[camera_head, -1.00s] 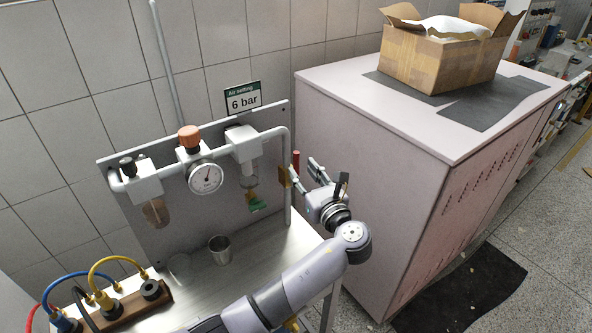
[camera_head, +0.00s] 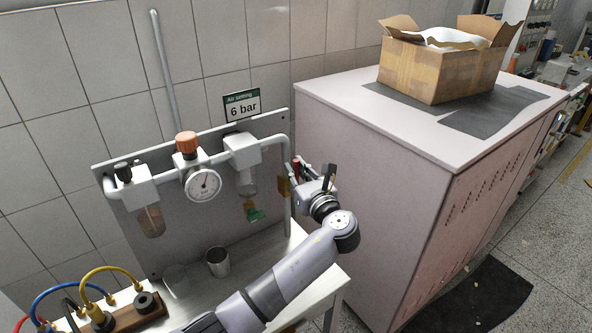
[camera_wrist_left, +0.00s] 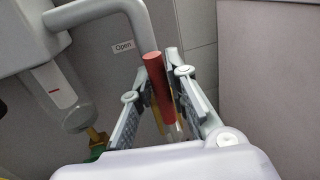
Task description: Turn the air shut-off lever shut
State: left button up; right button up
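The air shut-off lever is a red handle (camera_head: 296,167) at the right end of the grey air pipe, by a brass fitting (camera_head: 283,187). In the left wrist view the red lever (camera_wrist_left: 156,84) stands upright between the two fingers, beside a small "Open" label (camera_wrist_left: 123,47). My left gripper (camera_head: 312,176) is at the lever, and it also shows in the left wrist view (camera_wrist_left: 158,100). Its fingers are apart, one on each side of the lever. A gap shows beside the left finger; contact on the right is unclear. My right gripper is in neither current view.
The panel carries a pressure gauge (camera_head: 202,185) and filter bowls left of the lever. A metal cup (camera_head: 217,262) stands on the bench below. A large pink cabinet (camera_head: 390,180) stands close on the right, with a cardboard box (camera_head: 440,72) on top.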

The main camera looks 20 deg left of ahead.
pick_arm(q)
grip_shut()
dwell(0.3)
